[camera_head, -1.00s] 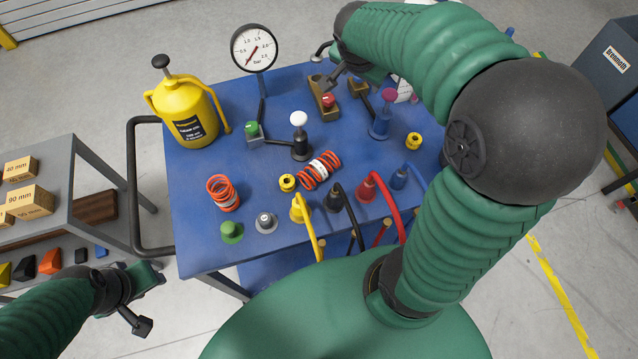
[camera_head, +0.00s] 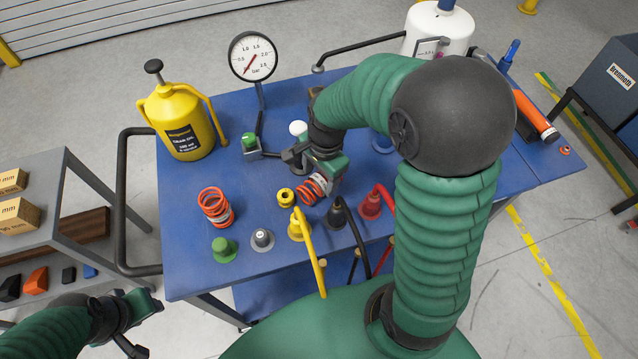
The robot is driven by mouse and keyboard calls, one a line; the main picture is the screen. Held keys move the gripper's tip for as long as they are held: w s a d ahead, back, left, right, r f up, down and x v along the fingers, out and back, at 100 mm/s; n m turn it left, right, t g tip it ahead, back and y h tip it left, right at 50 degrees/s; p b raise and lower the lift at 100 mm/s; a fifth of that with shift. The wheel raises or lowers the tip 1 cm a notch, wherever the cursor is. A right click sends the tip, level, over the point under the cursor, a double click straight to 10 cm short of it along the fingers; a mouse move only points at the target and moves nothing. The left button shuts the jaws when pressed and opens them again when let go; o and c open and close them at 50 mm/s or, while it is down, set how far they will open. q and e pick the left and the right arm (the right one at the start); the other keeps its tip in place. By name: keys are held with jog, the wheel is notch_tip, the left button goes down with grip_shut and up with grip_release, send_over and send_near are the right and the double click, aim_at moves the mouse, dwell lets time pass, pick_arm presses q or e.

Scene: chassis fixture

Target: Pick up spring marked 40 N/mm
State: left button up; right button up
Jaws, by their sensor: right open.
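An orange spring (camera_head: 310,190) with a pale label band lies on the blue table. Part of it is hidden by my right gripper (camera_head: 318,172), which is open right over and around its upper end. I cannot tell whether the fingers touch it. A second orange spring (camera_head: 215,207) with a pale band stands at the left of the table. The marking on neither spring can be read. My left gripper (camera_head: 138,325) is at the bottom left, off the table, with its fingers apart and empty.
Near the lying spring are a small yellow part (camera_head: 285,198), a yellow cone (camera_head: 297,228), a black cone (camera_head: 337,216) and a red cone (camera_head: 370,207). A gauge (camera_head: 253,57) and a yellow oil can (camera_head: 180,122) stand farther back. A white container (camera_head: 438,32) stands at the back right.

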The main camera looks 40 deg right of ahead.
aim_at(320, 178)
notch_tip(320, 178, down, 4)
jog(key=shift+w+d+r, duration=0.1)
jog(key=shift+r, duration=0.2)
grip_shut()
